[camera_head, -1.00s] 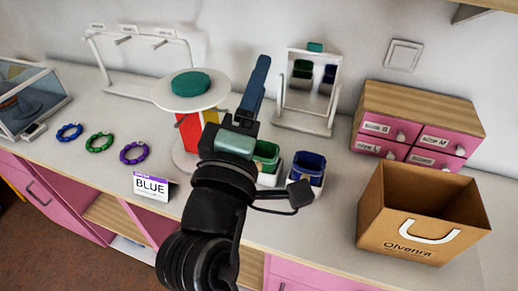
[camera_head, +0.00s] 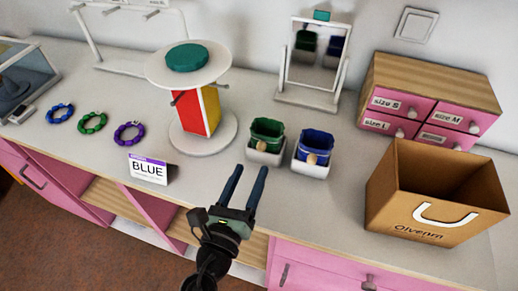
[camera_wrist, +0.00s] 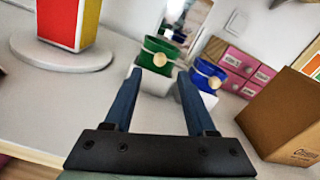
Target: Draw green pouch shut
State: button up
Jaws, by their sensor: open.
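The green pouch (camera_head: 267,136) stands upright in a small white holder, with its mouth open and a round tan bead on its front. It also shows in the wrist view (camera_wrist: 158,57), beyond and between my fingertips. The blue pouch (camera_head: 315,146) stands in a like holder just to its right, and it shows in the wrist view (camera_wrist: 205,76) too. My gripper (camera_head: 245,170) is open and empty, in front of and below the green pouch in the picture, apart from it. Its two blue fingers (camera_wrist: 154,87) point toward the pouches.
A round stand (camera_head: 201,143) with a red and yellow block is at the left of the pouches. A BLUE card (camera_head: 148,170) stands near the front edge. A mirror (camera_head: 313,62) is behind, pink drawers (camera_head: 427,100) and a cardboard box (camera_head: 437,205) at right. Bracelets (camera_head: 93,123) lie at left.

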aim_at(260, 150)
jog(key=x, duration=0.7)
jog(key=shift+f, duration=0.1)
grip_shut()
jog(key=shift+a, duration=0.1)
dwell(1.1)
